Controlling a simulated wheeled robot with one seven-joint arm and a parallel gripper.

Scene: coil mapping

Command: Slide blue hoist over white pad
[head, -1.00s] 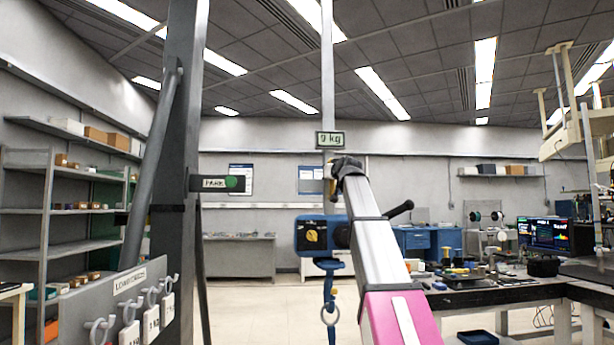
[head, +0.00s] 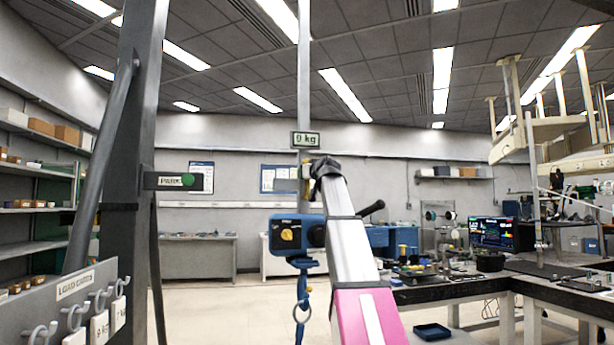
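The blue hoist (head: 287,235) hangs left of centre, a blue box with a yellow knob on its face. A blue strap with a metal ring (head: 301,312) hangs below it, and a black handle (head: 371,209) sticks out to the right behind my arm. My silver and pink arm reaches up in front of the hoist's right side. My gripper (head: 316,171) is dark and small at the arm's top end, above the hoist; its fingers are too unclear to tell open from shut, or whether they touch anything. I cannot pick out a white pad with certainty.
A hook board (head: 75,297) is lower left. A cluttered black-topped bench (head: 450,292) stands right; a blue tray (head: 432,331) is below. Floor shows between.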

